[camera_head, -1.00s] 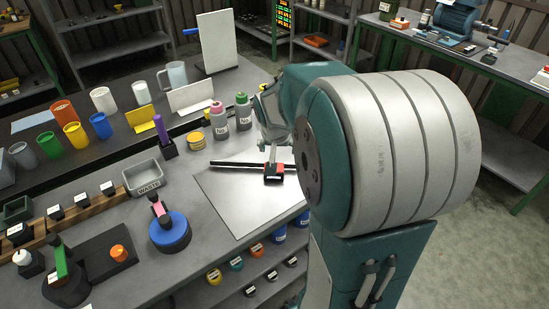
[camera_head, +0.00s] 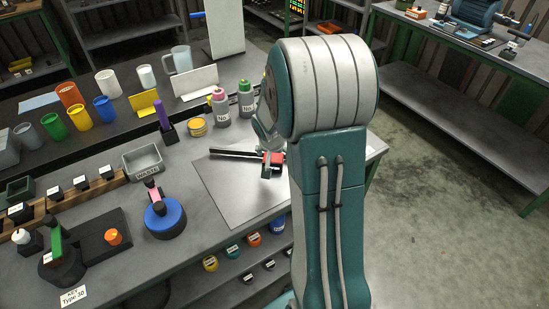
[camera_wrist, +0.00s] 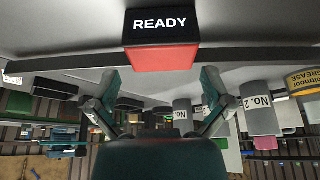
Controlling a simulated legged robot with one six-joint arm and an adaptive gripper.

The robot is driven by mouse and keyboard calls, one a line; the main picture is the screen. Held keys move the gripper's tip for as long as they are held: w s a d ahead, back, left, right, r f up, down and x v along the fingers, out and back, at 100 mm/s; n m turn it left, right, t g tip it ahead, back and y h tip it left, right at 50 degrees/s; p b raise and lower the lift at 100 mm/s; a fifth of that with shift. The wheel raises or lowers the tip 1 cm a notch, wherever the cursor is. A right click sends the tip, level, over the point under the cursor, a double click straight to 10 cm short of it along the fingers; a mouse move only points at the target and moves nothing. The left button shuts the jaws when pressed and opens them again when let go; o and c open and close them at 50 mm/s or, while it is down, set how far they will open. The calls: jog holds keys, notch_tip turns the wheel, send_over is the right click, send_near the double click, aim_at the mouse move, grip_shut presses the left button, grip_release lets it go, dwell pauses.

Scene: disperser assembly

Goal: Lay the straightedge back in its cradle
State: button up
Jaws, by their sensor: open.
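The straightedge looks to be the long thin dark bar (camera_head: 232,153) over the pale metal plate on the bench. In the wrist view the bar (camera_wrist: 70,72) crosses the picture behind a red block (camera_wrist: 160,59) with a black face marked READY (camera_wrist: 160,25). In the head view the red block (camera_head: 275,157) is at the bar's right end. My gripper (camera_wrist: 160,84) is open, its two fingers spread on either side of the block, tips near the bar. I cannot tell whether they touch it. I cannot make out a separate cradle.
The metal plate (camera_head: 235,200) is otherwise bare. Bottles (camera_head: 221,108) and a yellow round tin (camera_head: 198,126) stand behind it. A waste tray (camera_head: 142,160) and a blue round device (camera_head: 165,219) stand to the left. Coloured cups (camera_head: 80,115) are at the back left.

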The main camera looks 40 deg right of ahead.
aim_at(274, 156)
jog(key=x, duration=0.2)
jog(key=shift+w+d+f, duration=0.2)
jog(key=shift+w+a+f, duration=0.1)
jog(key=shift+a+f, duration=0.1)
jog(key=shift+f, duration=0.1)
jog(key=shift+a, duration=0.1)
jog(key=shift+c, duration=0.3)
jog(key=c, duration=1)
jog(key=shift+o, duration=0.2)
jog(key=shift+r, duration=0.15)
